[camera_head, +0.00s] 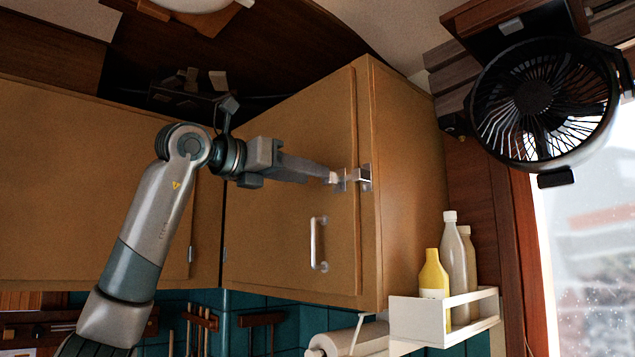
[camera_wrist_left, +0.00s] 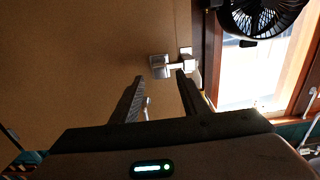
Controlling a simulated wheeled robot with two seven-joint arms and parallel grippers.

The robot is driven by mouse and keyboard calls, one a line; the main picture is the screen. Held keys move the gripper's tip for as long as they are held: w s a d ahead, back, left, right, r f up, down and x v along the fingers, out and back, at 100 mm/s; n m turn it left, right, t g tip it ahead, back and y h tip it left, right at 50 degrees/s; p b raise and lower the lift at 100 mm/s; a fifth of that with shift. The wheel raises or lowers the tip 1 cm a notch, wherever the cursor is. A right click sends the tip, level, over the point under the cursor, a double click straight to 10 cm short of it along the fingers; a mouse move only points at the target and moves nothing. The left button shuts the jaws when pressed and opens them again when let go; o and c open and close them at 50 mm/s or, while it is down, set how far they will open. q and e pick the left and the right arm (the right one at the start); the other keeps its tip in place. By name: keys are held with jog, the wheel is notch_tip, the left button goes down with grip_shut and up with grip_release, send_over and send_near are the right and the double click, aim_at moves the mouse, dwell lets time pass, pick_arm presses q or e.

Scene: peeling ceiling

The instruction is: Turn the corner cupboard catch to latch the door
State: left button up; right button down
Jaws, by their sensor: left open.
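The corner cupboard door (camera_head: 285,225) is a flat brown panel with a pale vertical handle (camera_head: 318,243). A small metal catch (camera_head: 363,178) sits at its right edge, by the cupboard's side panel. In the left wrist view the catch (camera_wrist_left: 173,66) shows as two metal plates with a small piece between them, just beyond the fingertips. My left gripper (camera_head: 332,178) reaches in from the left with its tips at the catch. In the left wrist view its fingers (camera_wrist_left: 160,78) are apart with nothing clearly between them. I cannot tell whether a finger touches the catch. My right gripper is not in view.
A white rack (camera_head: 415,318) with several bottles is fixed to the right below the cupboard. A black fan (camera_head: 540,105) hangs at upper right beside the window. A paper roll (camera_head: 345,341) is under the cupboard.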

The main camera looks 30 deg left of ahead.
pick_arm(q)
jog(key=b+v, duration=0.1)
jog(key=v, duration=1.1)
jog(key=shift+s, duration=0.25)
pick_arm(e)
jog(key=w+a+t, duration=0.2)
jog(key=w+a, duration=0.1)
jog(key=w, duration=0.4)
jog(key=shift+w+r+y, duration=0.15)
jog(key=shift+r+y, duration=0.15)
pick_arm(q)
jog(key=shift+a, duration=0.1)
